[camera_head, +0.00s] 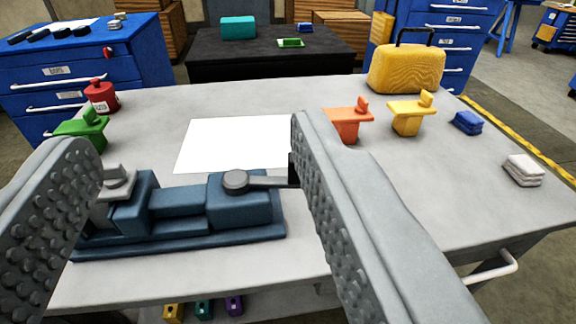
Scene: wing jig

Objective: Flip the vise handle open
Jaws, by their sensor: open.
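A blue vise (160,222) sits on the near left part of the grey table. Its handle is a grey lever (268,181) that runs from a round pivot (236,181) on the vise's right block out to the right. A dark grip at the lever's right end is partly hidden behind my right finger. My gripper (200,165) is open, with one studded finger at the left and one at the right. The vise shows between the two fingers. I cannot tell whether the right finger touches the lever's end.
A white sheet (230,145) lies behind the vise. A green clamp-like part (84,128) and a red can (101,96) stand at the left.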

